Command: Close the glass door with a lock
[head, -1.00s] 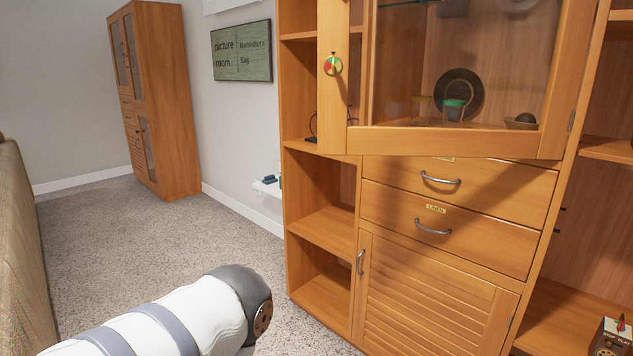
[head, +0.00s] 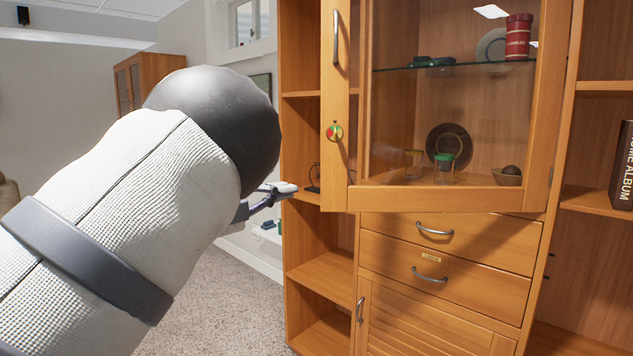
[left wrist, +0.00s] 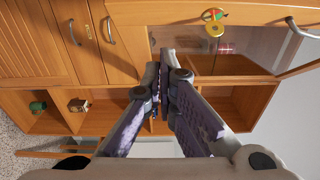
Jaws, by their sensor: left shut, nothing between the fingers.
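The glass door (head: 525,198) has a wooden frame and stands partly open, hinged on its right, its left edge swung out from the cabinet. A red and green round lock (head: 334,132) sits on its left stile, below an upright metal handle (head: 336,38). My left gripper (head: 292,187) is shut and empty, just left of the door's lower left corner, apart from it in the picture. In the left wrist view, the closed fingertips (left wrist: 167,53) point toward the cabinet; the lock (left wrist: 212,15) and handle (left wrist: 299,29) show above and to the right. My right gripper is out of view.
Below the door are a drawer (head: 405,233), a second drawer and a louvred lower door. Open shelves (head: 318,260) stand left of them. Behind the glass are a red tin (head: 517,37), a dark plate and small cups. Carpet is free at lower left.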

